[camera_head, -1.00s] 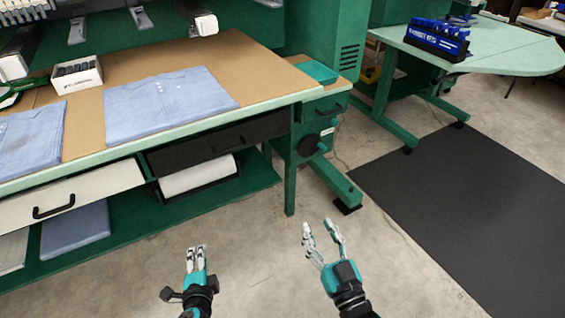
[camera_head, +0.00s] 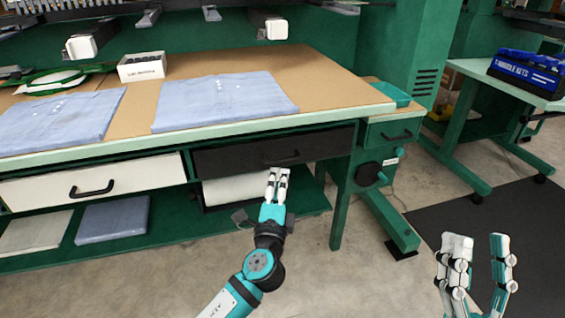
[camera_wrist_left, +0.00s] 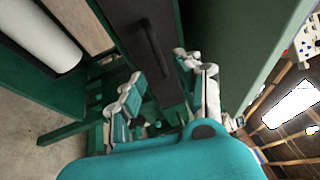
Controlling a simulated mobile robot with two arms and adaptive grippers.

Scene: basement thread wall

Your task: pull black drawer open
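The black drawer (camera_head: 228,158) sits under the tabletop, right of a white drawer, and its front looks flush with the frame. Its dark handle (camera_head: 283,160) is right of the front's middle. In the left wrist view the drawer front (camera_wrist_left: 128,18) and its handle (camera_wrist_left: 153,48) lie ahead, between the lines of the fingers. My left gripper (camera_head: 277,174) is just below and in front of the handle; its fingers (camera_wrist_left: 165,78) are apart and hold nothing. I cannot tell whether they touch the handle. My right gripper (camera_head: 477,245) is open and empty at the lower right.
The white drawer (camera_head: 130,174) has a black handle. A green lower shelf (camera_head: 165,232) holds folded cloth (camera_head: 112,220) and a white roll (camera_head: 235,190). A table leg (camera_head: 342,205) stands right of the drawer. Folded blue shirts (camera_head: 222,100) lie on the tabletop. Floor in front is clear.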

